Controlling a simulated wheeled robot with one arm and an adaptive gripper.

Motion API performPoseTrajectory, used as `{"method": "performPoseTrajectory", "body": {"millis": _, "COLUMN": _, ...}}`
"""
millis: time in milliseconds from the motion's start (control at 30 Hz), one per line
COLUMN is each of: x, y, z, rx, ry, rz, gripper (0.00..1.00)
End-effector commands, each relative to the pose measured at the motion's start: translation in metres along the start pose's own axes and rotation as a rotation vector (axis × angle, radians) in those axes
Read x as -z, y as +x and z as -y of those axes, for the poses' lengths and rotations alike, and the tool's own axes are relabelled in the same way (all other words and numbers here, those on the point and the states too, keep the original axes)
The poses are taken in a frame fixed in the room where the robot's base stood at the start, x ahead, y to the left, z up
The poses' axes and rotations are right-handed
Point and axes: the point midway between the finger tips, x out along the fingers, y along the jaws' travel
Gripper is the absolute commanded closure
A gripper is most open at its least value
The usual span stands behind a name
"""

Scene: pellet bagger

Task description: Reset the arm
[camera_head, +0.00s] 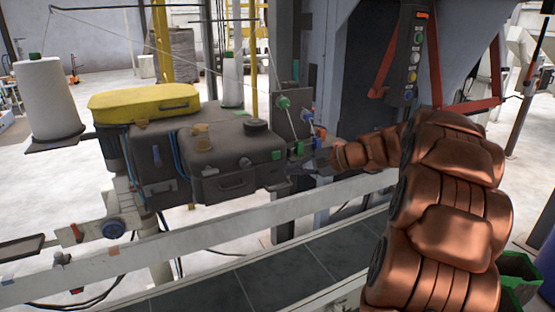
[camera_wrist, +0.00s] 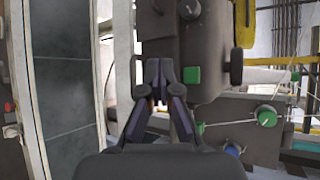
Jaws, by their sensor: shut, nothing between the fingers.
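My gripper (camera_wrist: 160,72) is shut and empty in the wrist view, its dark fingers meeting close to the grey sewing machine body (camera_wrist: 185,38). Whether they touch it I cannot tell. In the head view my gripper (camera_head: 305,164) is small and dark at the right end of the sewing machine (camera_head: 210,165), partly lost against it. My copper-coloured arm fills the right side of that view. A green button (camera_wrist: 191,75) sits on the machine just right of the fingertips in the wrist view; a green button (camera_head: 277,155) also shows in the head view.
The machine has a yellow cover (camera_head: 145,102) and white thread spools (camera_head: 45,98), with threads running overhead. A pale rail (camera_head: 200,245) and the dark conveyor belt (camera_head: 285,275) run below it. A control box (camera_head: 408,60) hangs at the upper right, beside red bars (camera_head: 437,65).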

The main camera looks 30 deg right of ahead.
Motion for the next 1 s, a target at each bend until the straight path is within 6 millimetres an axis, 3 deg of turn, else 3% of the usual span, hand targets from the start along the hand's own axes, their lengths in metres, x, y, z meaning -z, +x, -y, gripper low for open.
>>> {"method": "performPoseTrajectory", "body": {"millis": 700, "x": -0.009, "y": -0.001, "z": -0.004, "rx": -0.011, "ry": -0.008, "rz": 0.007, "gripper": 1.00}}
{"method": "performPoseTrajectory", "body": {"millis": 767, "x": -0.020, "y": 0.005, "z": -0.006, "rx": -0.034, "ry": -0.020, "rz": 0.022, "gripper": 1.00}}
{"method": "performPoseTrajectory", "body": {"millis": 867, "x": -0.054, "y": 0.024, "z": -0.018, "rx": -0.111, "ry": -0.060, "rz": 0.069, "gripper": 1.00}}
{"method": "performPoseTrajectory", "body": {"millis": 1000, "x": -0.122, "y": 0.050, "z": -0.050, "rx": -0.270, "ry": -0.150, "rz": 0.159, "gripper": 1.00}}
